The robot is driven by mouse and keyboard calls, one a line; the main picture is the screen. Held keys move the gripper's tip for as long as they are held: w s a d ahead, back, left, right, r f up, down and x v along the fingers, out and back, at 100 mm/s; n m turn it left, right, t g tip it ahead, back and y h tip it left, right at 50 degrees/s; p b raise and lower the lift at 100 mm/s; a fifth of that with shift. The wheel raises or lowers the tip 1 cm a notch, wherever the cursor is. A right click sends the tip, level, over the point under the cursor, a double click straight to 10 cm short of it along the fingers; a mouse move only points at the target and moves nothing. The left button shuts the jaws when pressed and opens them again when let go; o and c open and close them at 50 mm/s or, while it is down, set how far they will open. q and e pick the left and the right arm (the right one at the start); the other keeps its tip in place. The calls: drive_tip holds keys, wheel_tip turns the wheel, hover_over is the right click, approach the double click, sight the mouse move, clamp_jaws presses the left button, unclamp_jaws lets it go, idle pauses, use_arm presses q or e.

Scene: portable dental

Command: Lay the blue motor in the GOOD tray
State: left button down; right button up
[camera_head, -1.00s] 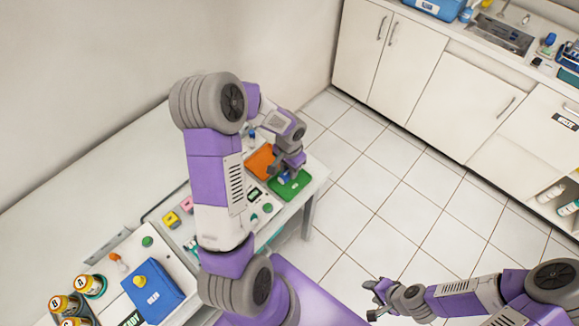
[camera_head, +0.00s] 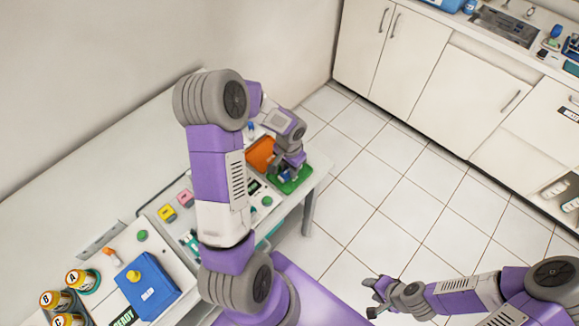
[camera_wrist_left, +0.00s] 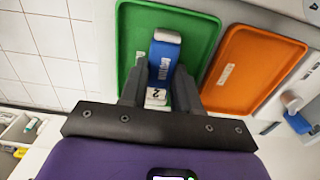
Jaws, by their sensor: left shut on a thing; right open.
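The blue motor (camera_wrist_left: 163,62) is between the fingers of my left gripper (camera_wrist_left: 160,88), which is shut on it. In the left wrist view the motor is over the green tray (camera_wrist_left: 133,22); I cannot tell whether it touches the tray's floor. A label on the tray is partly hidden by the gripper. In the head view my left gripper (camera_head: 289,172) is low over the green tray (camera_head: 303,178) at the table's far end, and the motor is mostly hidden. My right gripper (camera_head: 377,292) is open and empty, over the floor.
An orange tray (camera_wrist_left: 262,68) lies beside the green one. Nearer on the table (camera_head: 130,175) are a blue box (camera_head: 150,290), yellow and pink blocks and several lettered jars. A cabinet counter (camera_head: 450,70) stands across the tiled floor.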

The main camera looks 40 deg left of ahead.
use_arm(q)
drive_tip(key=shift+f, duration=0.1)
idle(0.3)
drive_tip(key=c, duration=0.7)
unclamp_jaws()
drive_tip(key=shift+c, duration=0.2)
wheel_tip(320, 180, up, 8)
drive_tip(key=shift+f+p, duration=0.2)
drive_tip(key=shift+p, duration=0.55)
